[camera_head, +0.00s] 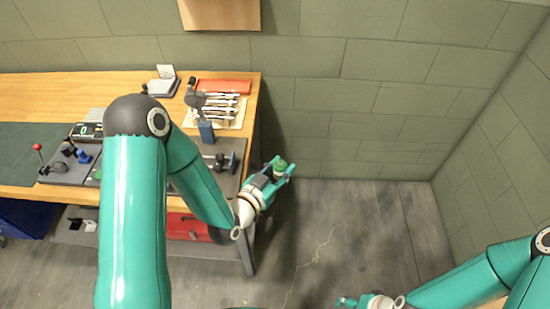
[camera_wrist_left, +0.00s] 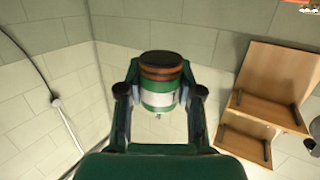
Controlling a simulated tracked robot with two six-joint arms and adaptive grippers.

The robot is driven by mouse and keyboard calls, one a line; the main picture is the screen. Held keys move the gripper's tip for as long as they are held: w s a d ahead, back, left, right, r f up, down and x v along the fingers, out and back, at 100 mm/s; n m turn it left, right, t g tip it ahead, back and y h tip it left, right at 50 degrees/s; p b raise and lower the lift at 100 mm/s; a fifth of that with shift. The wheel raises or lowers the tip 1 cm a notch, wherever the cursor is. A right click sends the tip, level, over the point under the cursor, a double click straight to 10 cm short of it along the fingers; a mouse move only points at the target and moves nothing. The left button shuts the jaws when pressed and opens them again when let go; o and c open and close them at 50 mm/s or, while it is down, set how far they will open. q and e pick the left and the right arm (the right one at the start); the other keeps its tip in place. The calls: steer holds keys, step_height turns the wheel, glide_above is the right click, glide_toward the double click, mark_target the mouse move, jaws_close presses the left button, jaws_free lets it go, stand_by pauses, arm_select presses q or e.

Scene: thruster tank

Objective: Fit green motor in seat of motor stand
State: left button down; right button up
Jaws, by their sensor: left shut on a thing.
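The green motor (camera_head: 280,167) is in my left gripper (camera_head: 273,175), off the right end of the bench, above the floor. In the left wrist view the motor (camera_wrist_left: 160,88) is a green cylinder with a white label and orange and dark bands on top. Both fingers of that gripper are on its sides. I cannot pick out the motor stand for sure; a dark grey plate with fittings (camera_head: 226,158) lies at the bench's right end, partly behind my left arm. My right gripper (camera_head: 346,301) is low in the head view, apart from the bench; its jaws are too small to read.
The wooden bench (camera_head: 40,88) bears a blue-and-grey tool (camera_head: 206,131), a tray of wrenches (camera_head: 222,112), a red case (camera_head: 224,86) and a red-knobbed lever device (camera_head: 62,168). Bare floor (camera_head: 350,215) lies right of the bench, with walls behind and at right.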

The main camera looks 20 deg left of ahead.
steer(key=shift+c, duration=1.7)
steer(key=shift+w, duration=0.35)
steer(key=shift+c, duration=1.2)
steer(key=w+a+r+n+t+y, duration=0.45)
steer(key=w+r+n+t, duration=0.25)
steer(key=w+r, duration=0.3)
step_height(320, 180, up, 15)
steer(key=w+a+n+t+y, duration=0.2)
steer(key=n+t+y, duration=0.1)
steer(key=n+y, duration=0.3)
arm_select(q)
steer(key=s+d+m+g+h, duration=0.2)
steer(key=d+m+g+h, duration=0.6)
steer(key=d, duration=0.6)
steer(key=m+h, duration=0.2)
steer(key=shift+s+d+h, duration=0.15)
steer(key=shift+s+h, duration=0.15)
steer(key=shift+h, duration=0.1)
arm_select(e)
steer(key=x, duration=1.1)
steer(key=shift+w, duration=0.35)
